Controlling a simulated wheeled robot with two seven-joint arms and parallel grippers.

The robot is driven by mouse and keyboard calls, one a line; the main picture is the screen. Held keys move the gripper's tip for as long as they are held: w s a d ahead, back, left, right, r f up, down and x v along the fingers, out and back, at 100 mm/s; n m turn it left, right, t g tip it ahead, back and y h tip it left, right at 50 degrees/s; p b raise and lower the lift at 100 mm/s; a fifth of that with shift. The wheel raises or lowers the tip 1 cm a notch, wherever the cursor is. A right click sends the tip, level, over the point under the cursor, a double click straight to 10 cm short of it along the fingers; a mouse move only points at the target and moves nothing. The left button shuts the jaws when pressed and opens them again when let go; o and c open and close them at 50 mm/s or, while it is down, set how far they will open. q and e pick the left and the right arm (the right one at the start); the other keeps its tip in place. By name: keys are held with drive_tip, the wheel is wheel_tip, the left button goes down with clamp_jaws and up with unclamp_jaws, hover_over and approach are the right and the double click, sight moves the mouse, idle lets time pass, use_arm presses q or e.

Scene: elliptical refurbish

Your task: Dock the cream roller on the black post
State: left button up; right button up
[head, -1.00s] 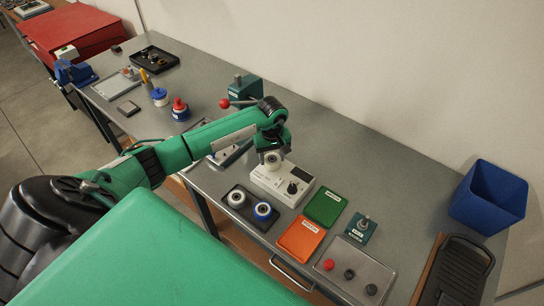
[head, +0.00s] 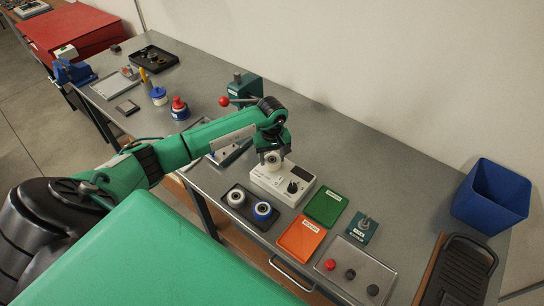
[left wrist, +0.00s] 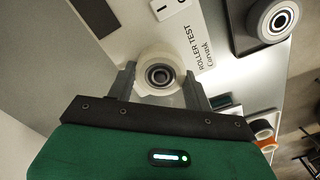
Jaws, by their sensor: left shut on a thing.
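My left gripper (head: 272,157) is shut on a cream roller (left wrist: 160,74), held between its two grey fingers. In the head view the roller shows below the gripper at the back left end of a white roller tester (head: 268,184). The left wrist view shows the roller in front of the tester's printed face (left wrist: 212,18). I cannot tell whether it touches the tester. A black post cannot be made out; the roller and gripper cover that end of the tester. My right gripper is not in view.
A dark tray (head: 246,218) in front holds a pale roller (head: 236,197) and a blue-rimmed roller (head: 262,211). Green (head: 326,206) and orange (head: 301,239) trays lie to the right. A teal block with a red-balled lever (head: 245,88) stands behind the arm. Bare bench lies behind the tester.

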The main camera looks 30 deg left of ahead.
use_arm(q)
drive_tip(key=shift+f, duration=0.2)
drive_tip(key=o, duration=0.7)
drive_tip(key=shift+r+p, duration=0.95)
drive_tip(key=shift+r, duration=1.65)
drive_tip(key=shift+r+p, duration=1)
drive_tip(key=shift+r, duration=1.95)
